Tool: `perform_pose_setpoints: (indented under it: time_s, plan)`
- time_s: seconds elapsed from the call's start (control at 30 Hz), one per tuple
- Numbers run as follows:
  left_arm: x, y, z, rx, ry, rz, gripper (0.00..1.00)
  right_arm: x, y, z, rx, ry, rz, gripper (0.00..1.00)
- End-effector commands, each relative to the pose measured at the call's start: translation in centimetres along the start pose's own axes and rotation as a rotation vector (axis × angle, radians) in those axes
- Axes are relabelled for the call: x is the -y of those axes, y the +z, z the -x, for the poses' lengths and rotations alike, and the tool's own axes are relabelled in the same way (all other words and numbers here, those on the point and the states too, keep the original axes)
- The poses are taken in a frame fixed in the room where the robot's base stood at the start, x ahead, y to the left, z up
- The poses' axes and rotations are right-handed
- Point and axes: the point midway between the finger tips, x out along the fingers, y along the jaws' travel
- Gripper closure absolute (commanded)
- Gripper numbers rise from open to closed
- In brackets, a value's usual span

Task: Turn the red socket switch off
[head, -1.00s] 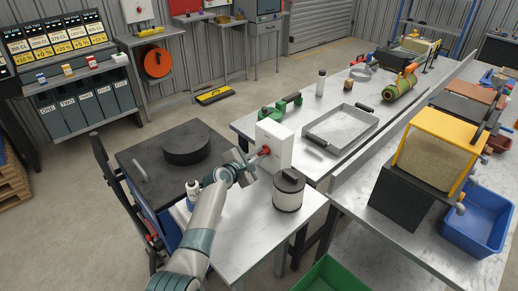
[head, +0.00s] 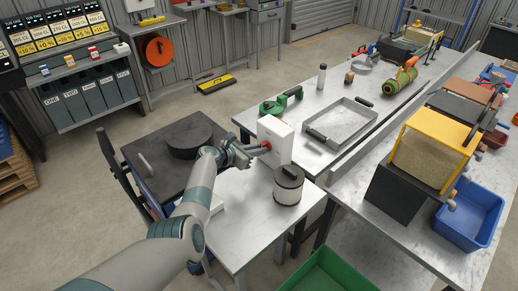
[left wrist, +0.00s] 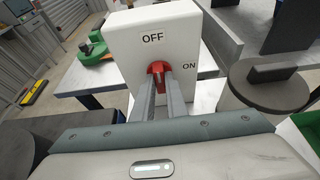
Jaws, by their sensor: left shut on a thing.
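The red socket switch (head: 266,145) is a red knob on the front of a white box (head: 276,138) standing on the metal table. In the left wrist view the white box (left wrist: 165,35) reads OFF above the knob and ON to its right. The red knob (left wrist: 158,69) sits between the two fingers of my left gripper (left wrist: 162,85), which is shut on it. The knob's grip looks roughly upright, toward OFF; the fingers hide part of it. In the head view my left gripper (head: 252,150) reaches the box from the left. My right gripper is not in view.
A grey drum with a dark lid (head: 288,187) stands just in front of the box. A dark cart (head: 150,155) is at left, a green bin (head: 328,274) below.

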Motion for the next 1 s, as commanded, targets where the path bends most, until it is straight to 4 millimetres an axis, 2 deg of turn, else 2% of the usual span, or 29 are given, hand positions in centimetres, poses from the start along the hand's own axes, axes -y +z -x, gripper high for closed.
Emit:
perform_pose_setpoints:
  time_s: [0.47, 0.5, 0.57, 0.6, 1.0]
  plan:
    - [0.13, -0.42, -0.02, -0.005, -0.012, 0.024, 1.00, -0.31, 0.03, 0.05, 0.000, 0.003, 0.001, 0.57]
    - [0.14, -0.42, -0.02, -0.005, -0.012, 0.024, 0.85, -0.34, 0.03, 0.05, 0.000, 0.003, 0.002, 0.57]
    - [0.13, -0.41, -0.02, -0.005, -0.012, 0.023, 0.71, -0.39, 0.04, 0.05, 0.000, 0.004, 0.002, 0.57]
    - [0.12, -0.37, -0.02, -0.005, -0.011, 0.023, 0.69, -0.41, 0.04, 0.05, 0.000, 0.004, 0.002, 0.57]
    - [-0.01, -0.14, 0.15, -0.002, -0.009, 0.020, 0.69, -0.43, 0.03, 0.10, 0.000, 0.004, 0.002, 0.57]
